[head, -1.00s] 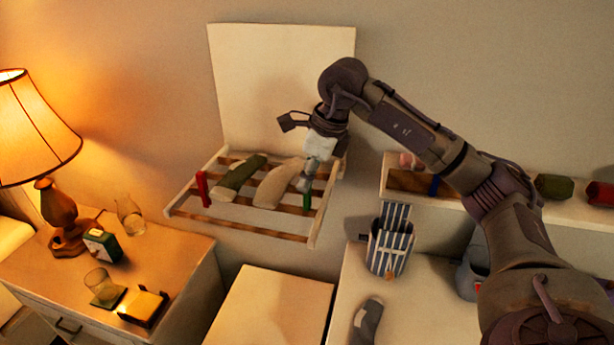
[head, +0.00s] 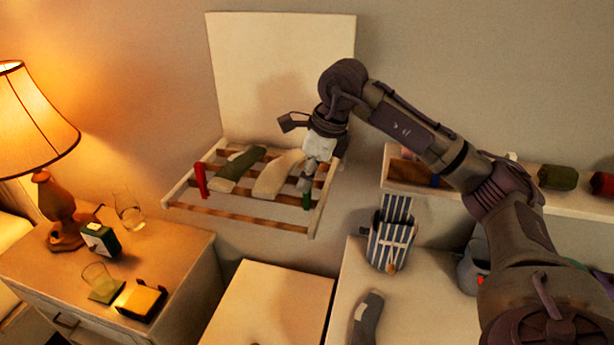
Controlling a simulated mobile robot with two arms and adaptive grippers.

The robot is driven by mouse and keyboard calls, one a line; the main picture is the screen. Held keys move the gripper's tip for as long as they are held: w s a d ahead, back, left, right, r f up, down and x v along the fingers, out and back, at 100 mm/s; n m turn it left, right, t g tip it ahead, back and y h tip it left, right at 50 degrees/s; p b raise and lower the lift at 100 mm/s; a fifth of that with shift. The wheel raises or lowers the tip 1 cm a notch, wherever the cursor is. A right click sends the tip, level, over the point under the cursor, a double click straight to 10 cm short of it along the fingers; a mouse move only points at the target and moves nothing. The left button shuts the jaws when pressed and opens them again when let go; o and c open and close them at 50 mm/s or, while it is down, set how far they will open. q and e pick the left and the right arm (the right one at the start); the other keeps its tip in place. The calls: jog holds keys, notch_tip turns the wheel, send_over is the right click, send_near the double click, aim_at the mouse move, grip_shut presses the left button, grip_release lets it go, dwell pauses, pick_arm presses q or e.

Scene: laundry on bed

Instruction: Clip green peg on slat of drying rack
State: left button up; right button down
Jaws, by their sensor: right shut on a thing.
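The drying rack (head: 240,217) is a wooden frame with slats, folded out from a pale panel on the wall. My right gripper (head: 307,180) reaches down over the right part of the rack. It is shut on the green peg (head: 306,202), whose lower part shows below the fingertips at the right-hand slats. The fingers hide the peg's upper part, and I cannot tell whether its jaws are around a slat. A red peg (head: 201,180) stands upright at the rack's left side. My left gripper is not in view.
A green sock (head: 240,166) and a cream sock (head: 277,175) lie on the slats, the cream one close to my gripper. A shelf (head: 455,196) is at right, with a striped bag (head: 390,246) below it. A lamp (head: 62,210) stands on the left cabinet.

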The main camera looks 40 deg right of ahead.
jog(key=shift+f+b, duration=0.8)
jog(key=shift+f, duration=0.35)
jog(key=c, duration=1)
grip_release()
jog(key=v, duration=1.2)
